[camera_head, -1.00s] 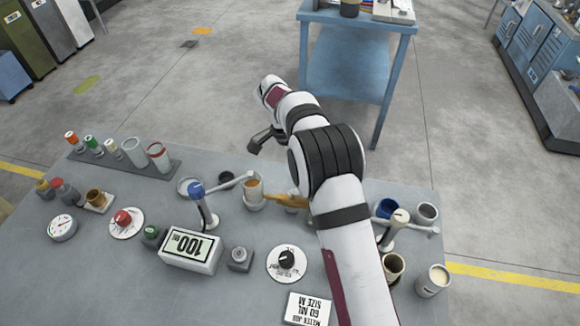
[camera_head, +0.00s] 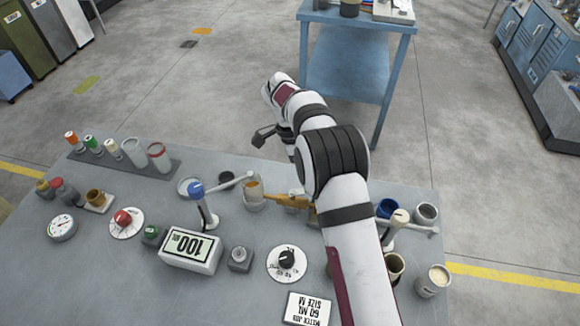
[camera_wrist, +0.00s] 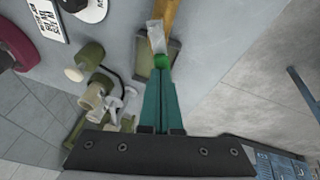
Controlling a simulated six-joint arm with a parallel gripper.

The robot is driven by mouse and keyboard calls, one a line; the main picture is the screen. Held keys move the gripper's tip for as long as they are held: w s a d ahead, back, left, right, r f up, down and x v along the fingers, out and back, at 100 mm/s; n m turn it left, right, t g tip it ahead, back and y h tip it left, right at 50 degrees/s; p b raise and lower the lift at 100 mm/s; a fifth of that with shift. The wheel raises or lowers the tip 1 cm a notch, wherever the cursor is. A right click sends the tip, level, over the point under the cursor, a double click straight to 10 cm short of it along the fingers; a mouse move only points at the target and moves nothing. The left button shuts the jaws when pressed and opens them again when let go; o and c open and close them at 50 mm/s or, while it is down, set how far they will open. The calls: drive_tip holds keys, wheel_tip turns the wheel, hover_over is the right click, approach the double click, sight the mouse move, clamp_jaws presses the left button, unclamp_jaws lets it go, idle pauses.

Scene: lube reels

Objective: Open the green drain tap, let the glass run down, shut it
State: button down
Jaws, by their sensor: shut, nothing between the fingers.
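In the wrist view my gripper (camera_wrist: 161,75) points up the picture with its two teal fingers together and nothing between them. A small green piece, seemingly the drain tap (camera_wrist: 161,61), shows right at the fingertips; I cannot tell whether they touch it. A pale clear part (camera_wrist: 156,38) and a brass-coloured body (camera_wrist: 166,12) lie beyond it. In the head view a brass-coloured part (camera_head: 284,199) shows left of my arm, beside a glass with amber contents (camera_head: 253,192). My arm hides the tap and the fingertips there.
The grey table (camera_head: 95,265) holds a blue-topped post with a side arm (camera_head: 200,200), a display reading 100 (camera_head: 191,249), a black dial (camera_head: 287,262) and a size card (camera_head: 308,309). Several cups stand right of my arm, including a blue one (camera_head: 387,208).

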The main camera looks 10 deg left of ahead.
drive_tip(key=shift+s+d+f+m+g, duration=0.15)
drive_tip(key=shift+s+m+g, duration=0.2)
drive_tip(key=shift+m, duration=0.45)
drive_tip(key=shift+s+a, duration=0.25)
drive_tip(key=shift+a, duration=0.55)
drive_tip(key=v, duration=0.7)
drive_tip(key=shift+r, duration=0.3)
